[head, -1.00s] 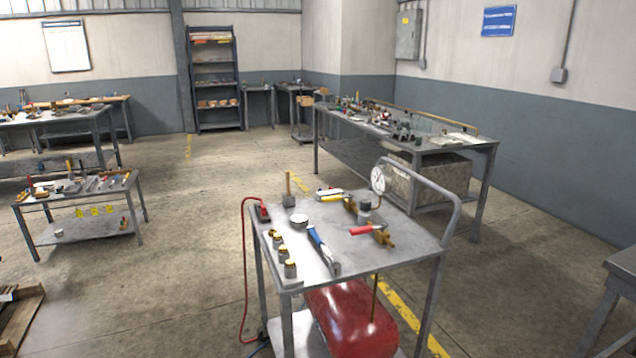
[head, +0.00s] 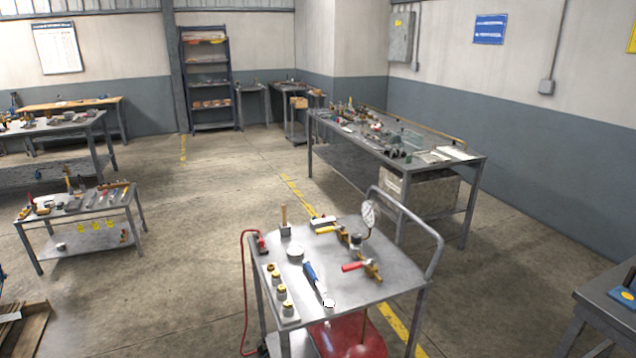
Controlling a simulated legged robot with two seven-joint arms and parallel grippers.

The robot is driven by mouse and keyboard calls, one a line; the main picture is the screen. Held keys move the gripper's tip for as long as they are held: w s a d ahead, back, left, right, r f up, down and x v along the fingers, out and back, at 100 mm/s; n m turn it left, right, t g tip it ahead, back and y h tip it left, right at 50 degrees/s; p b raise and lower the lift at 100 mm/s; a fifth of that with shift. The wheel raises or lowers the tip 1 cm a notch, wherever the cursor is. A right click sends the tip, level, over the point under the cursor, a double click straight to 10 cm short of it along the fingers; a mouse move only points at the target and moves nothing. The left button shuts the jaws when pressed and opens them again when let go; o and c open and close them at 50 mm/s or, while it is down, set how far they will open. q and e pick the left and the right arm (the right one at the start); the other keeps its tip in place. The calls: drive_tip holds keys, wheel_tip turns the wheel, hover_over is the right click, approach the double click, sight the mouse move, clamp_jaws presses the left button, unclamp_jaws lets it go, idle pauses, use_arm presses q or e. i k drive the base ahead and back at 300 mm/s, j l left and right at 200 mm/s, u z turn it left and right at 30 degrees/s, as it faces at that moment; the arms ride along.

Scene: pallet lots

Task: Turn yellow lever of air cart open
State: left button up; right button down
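The air cart (head: 345,311) stands in the lower middle of the head view, with a grey metal top, a bent push handle at its right and a red tank (head: 345,338) below. A yellow lever (head: 326,229) lies near the back of the top, on brass fittings. A red lever (head: 355,266) sits closer, on a brass valve body (head: 371,270). A round gauge (head: 369,214) stands behind them. I cannot tell how far the yellow lever is turned. Neither of my grippers shows in the view.
A blue-handled tool (head: 314,279), several brass-topped fittings and a red hose (head: 244,285) are on the cart's left side. A long workbench (head: 455,172) stands behind right, a low tool table (head: 95,203) at left. A dark table (head: 600,300) is at right. Open floor lies left of the cart.

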sight(324, 229)
drive_tip(key=i+l+u, duration=0.1)
drive_tip(key=u, duration=0.4)
drive_tip(key=i+l+u, duration=0.15)
drive_tip(key=u, duration=0.35)
drive_tip(key=i+l+u, duration=0.1)
drive_tip(key=l+u, duration=0.2)
drive_tip(key=u, duration=0.15)
